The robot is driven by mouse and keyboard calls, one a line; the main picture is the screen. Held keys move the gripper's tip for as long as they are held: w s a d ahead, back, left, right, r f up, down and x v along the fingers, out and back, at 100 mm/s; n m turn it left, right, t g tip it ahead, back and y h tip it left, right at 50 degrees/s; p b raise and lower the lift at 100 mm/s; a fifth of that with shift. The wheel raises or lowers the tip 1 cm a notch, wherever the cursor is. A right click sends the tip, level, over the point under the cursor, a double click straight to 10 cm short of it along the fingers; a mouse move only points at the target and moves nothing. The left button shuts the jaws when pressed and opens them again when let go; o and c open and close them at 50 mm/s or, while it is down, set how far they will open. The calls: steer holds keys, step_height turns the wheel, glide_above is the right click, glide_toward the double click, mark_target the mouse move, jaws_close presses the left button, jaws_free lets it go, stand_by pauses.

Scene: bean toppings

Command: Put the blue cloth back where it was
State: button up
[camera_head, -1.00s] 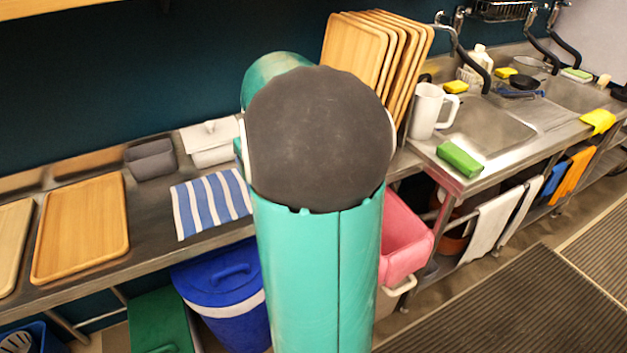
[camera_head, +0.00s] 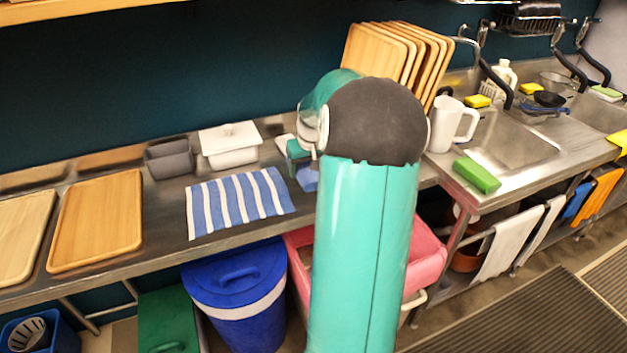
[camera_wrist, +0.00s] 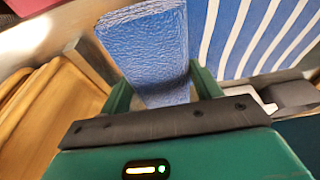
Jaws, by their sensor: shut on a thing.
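The blue cloth (camera_wrist: 145,42) is a folded, textured blue piece between the green fingers of my gripper (camera_wrist: 165,92) in the wrist view. My gripper is shut on it. In the head view my gripper (camera_head: 302,160) shows partly at the left of my arm, over the steel counter, with a bit of the blue cloth (camera_head: 308,179) below it. Whether the cloth touches the counter is unclear. A blue-and-white striped cloth (camera_head: 238,200) lies flat on the counter to the left; it also shows in the wrist view (camera_wrist: 255,35).
Several wooden trays (camera_head: 385,55) stand upright behind my arm. A white pitcher (camera_head: 447,125) and green sponge (camera_head: 477,175) are by the sink (camera_head: 515,140). Cloths hang on a rail at right, including a blue one (camera_head: 578,202). Bins (camera_head: 238,300) stand under the counter.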

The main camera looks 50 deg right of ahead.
mark_target(312, 172)
steer(key=d+f, duration=0.2)
steer(key=f, duration=0.1)
steer(key=w+d+f, duration=0.1)
steer(key=f, duration=0.1)
steer(key=shift+d, duration=0.4)
steer(key=shift+f, duration=1.4)
steer(key=shift+f, duration=0.2)
steer(key=o, duration=1)
steer(key=shift+o, duration=0.2)
steer(key=shift+r, duration=0.1)
